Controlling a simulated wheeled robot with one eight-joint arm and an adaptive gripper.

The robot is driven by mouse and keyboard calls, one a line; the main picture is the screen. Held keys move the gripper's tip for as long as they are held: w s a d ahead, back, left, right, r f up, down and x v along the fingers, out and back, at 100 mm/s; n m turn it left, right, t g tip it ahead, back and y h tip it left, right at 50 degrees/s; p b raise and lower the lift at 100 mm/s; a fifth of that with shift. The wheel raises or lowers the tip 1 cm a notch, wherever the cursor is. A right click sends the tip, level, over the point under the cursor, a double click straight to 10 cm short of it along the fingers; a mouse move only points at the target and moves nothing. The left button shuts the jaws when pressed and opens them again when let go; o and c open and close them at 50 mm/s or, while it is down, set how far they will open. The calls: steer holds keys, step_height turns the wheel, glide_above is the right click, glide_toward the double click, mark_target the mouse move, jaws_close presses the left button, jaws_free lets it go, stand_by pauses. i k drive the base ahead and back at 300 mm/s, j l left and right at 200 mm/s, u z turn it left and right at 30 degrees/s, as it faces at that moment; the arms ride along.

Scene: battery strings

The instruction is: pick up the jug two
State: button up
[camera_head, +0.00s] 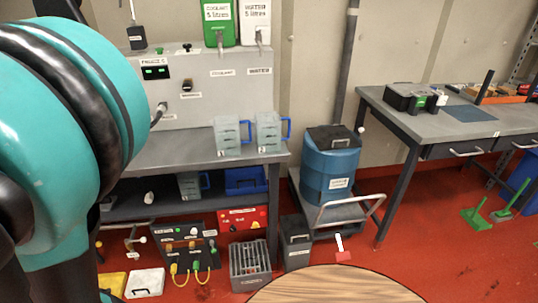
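Two clear grey jugs with blue handles stand upright side by side at the front right of the grey bench: a left jug (227,137) and a right jug (267,133). A third similar jug (190,186) with a blue handle stands on the shelf below. My teal and black arm fills the left side of the picture, apart from the jugs. My gripper is not in view.
Behind the jugs is a grey panel (225,85) with green and white containers on top. A blue drum (331,172) stands on a trolley to the right. A round wooden top (335,288) is at the bottom.

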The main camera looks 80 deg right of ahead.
mark_target(268, 126)
steer(key=z, duration=2.95)
